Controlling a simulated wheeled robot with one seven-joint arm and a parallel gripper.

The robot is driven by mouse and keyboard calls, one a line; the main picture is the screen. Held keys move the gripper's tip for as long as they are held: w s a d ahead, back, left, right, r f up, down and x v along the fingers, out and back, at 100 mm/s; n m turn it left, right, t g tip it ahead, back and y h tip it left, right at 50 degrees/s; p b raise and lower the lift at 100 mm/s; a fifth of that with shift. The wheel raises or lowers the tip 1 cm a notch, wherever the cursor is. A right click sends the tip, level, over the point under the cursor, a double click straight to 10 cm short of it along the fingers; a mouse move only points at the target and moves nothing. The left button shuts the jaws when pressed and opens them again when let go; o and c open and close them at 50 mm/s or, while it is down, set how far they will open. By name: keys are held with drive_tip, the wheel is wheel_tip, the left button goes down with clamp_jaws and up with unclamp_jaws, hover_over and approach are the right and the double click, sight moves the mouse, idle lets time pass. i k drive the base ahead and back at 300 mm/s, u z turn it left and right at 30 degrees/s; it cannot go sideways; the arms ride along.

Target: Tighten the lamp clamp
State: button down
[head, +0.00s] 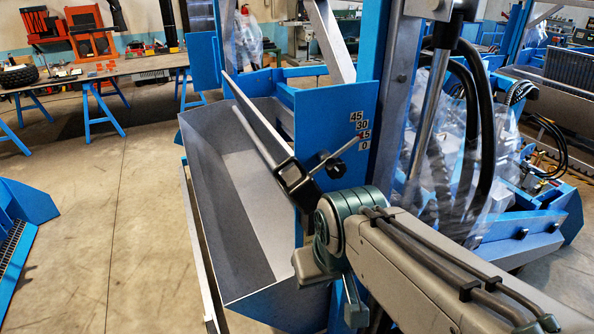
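No lamp can be made out. A clamp-like lever with a black knob (336,170) sits in front of a blue plate (318,104) marked 45, 30, 15 and 0. Its thin rod points up toward the lower numbers. A black bracket (291,177) stands just left of the lever, at the lower end of a long slanted bar (253,125). My grey arm comes in from the lower right and ends close below the bracket and lever. My gripper's fingers cannot be clearly told from the black parts there, and I cannot tell whether anything is held.
A large grey-lined blue trough (222,205) lies left of my arm. Blue posts, black hoses (483,120) and clear plastic wrap crowd the right. A workbench (95,76) with tools stands back left. The concrete floor (110,200) at left is mostly clear.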

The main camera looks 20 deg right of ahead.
sight(335, 168)
drive_tip(key=k, duration=0.35)
drive_tip(key=z, duration=0.75)
drive_tip(key=i, duration=0.4)
drive_tip(key=u, duration=1.65)
drive_tip(key=k, duration=0.85)
drive_tip(key=z, duration=1.15)
